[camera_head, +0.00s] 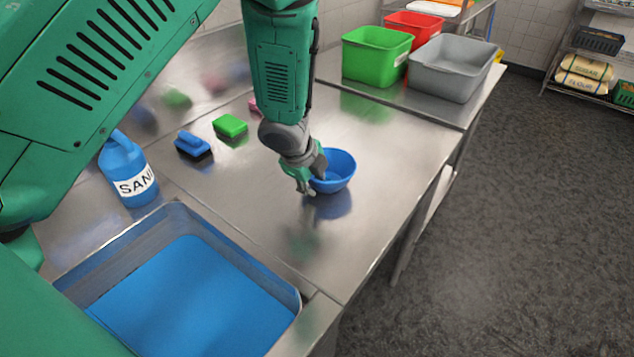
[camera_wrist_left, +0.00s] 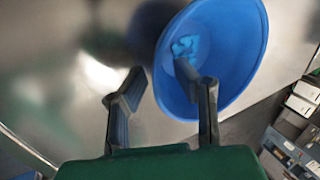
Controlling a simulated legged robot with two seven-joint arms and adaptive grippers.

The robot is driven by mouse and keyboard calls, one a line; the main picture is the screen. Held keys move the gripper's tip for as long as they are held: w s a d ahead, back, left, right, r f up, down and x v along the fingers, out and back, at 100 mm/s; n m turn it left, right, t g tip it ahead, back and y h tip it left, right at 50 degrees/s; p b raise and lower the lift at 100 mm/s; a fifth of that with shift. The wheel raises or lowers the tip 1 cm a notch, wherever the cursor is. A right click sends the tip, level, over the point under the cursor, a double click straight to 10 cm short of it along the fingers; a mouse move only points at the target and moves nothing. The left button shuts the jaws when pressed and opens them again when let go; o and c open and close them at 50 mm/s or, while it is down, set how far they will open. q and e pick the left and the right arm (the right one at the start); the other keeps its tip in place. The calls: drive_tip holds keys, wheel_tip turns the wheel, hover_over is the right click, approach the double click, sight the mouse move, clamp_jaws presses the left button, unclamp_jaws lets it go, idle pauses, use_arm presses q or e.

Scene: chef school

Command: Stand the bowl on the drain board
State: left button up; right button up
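The blue bowl (camera_head: 342,172) is on the steel counter beyond the sink; it looks slightly tilted, and I cannot tell whether all of its base touches. My left gripper (camera_head: 308,188) is at the bowl's near left rim. In the left wrist view, the gripper (camera_wrist_left: 155,80) has its fingers apart, one over the inside of the bowl (camera_wrist_left: 235,60) and one outside, with the rim between them. A lighter blue patch shows inside the bowl. The steel top (camera_head: 385,225) beside the sink is bare; I cannot tell which part is the drain board. My right gripper is out of view.
A sink (camera_head: 285,283) with blue liquid lies at the near left. A blue sanitizer jug (camera_head: 122,160), a blue brush (camera_head: 193,146) and a green sponge (camera_head: 230,126) stand along the back. Green (camera_head: 372,57), red (camera_head: 425,24) and grey (camera_head: 450,75) tubs occupy the far end.

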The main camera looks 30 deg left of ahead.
use_arm(q)
drive_tip(key=p+v, duration=0.3)
drive_tip(key=v, duration=0.8)
drive_tip(key=shift+d+r, duration=0.2)
drive_tip(key=shift+a, duration=0.1)
drive_tip(key=shift+s, duration=0.15)
